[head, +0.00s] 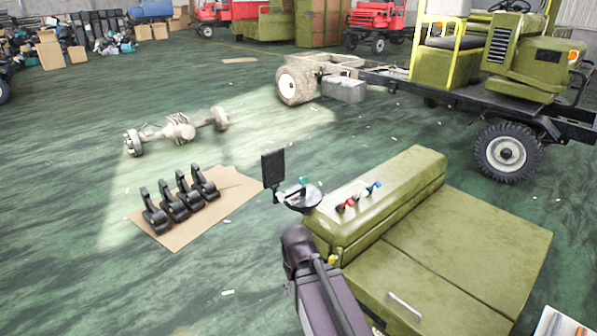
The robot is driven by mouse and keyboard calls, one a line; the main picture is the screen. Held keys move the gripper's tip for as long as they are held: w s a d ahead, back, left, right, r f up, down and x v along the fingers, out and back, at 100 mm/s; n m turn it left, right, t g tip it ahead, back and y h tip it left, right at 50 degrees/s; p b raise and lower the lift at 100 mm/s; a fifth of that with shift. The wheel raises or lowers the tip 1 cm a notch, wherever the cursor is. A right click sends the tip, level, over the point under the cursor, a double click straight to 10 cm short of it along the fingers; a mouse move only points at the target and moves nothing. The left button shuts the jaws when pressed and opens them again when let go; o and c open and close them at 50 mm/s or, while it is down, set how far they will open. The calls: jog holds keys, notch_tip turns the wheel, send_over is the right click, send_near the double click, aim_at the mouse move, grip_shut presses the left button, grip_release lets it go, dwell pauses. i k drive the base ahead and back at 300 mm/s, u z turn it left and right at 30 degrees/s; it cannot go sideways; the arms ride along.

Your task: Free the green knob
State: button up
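A small teal-green piece (304,180) shows at the far left end of the olive-green metal body (405,190), by a round silver-rimmed part. It may be the green knob, but it is too small to be sure. My dark arm rises from the bottom centre towards that spot. I cannot clearly make out my gripper's fingers or whether they hold anything. On the olive top lie a small red and black piece (346,204) and a blue and white piece (373,188). A small yellow piece (333,259) sits near the body's front left corner.
Several black brackets (180,196) stand on a cardboard sheet (232,195) on the green floor, left of the olive body. An axle (178,131) lies behind them. A truck chassis (375,78) stands at the back right. The floor at left is mostly clear.

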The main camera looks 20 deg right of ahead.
aim_at(302, 180)
jog(key=z, duration=0.2)
jog(key=i, duration=1)
jog(key=z, duration=0.2)
